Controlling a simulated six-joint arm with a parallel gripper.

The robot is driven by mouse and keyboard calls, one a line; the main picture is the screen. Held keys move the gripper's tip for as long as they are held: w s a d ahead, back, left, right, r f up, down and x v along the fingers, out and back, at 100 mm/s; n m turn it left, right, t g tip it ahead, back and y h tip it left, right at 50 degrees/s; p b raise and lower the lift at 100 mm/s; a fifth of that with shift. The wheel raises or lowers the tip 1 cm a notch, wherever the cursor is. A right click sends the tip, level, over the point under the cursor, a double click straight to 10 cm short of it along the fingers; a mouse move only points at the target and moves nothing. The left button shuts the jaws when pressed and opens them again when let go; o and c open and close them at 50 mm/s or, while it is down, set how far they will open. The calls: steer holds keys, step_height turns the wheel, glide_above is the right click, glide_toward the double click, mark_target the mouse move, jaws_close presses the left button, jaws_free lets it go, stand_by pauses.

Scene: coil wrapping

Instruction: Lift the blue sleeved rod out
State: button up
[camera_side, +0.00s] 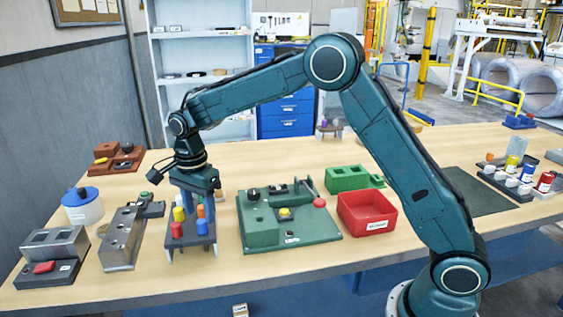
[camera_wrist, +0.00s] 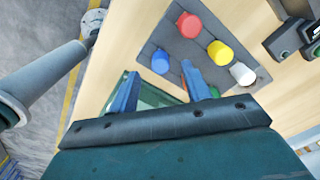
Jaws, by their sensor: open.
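The grey rack (camera_side: 192,247) stands on the table at the left of centre, with coloured rods upright in it. The blue sleeved rod (camera_side: 202,227) is at its front right, beside a red one (camera_side: 176,231). My gripper (camera_side: 198,207) points down over the rack, its jaws apart. In the wrist view, the blue rod's top (camera_wrist: 160,62) shows just beyond and between my open fingertips (camera_wrist: 158,80), with no visible grip on it. Red (camera_wrist: 188,25), yellow (camera_wrist: 220,52) and white (camera_wrist: 242,73) tops stand around it.
A green fixture board (camera_side: 290,215) and a red bin (camera_side: 366,211) lie right of the rack. A grey metal block (camera_side: 121,240) and a white jar with blue lid (camera_side: 82,208) stand left. Another rack of coloured pieces (camera_side: 515,180) is at far right.

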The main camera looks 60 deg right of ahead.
mark_target(201, 221)
steer(key=shift+f, duration=1.6)
jaws_close()
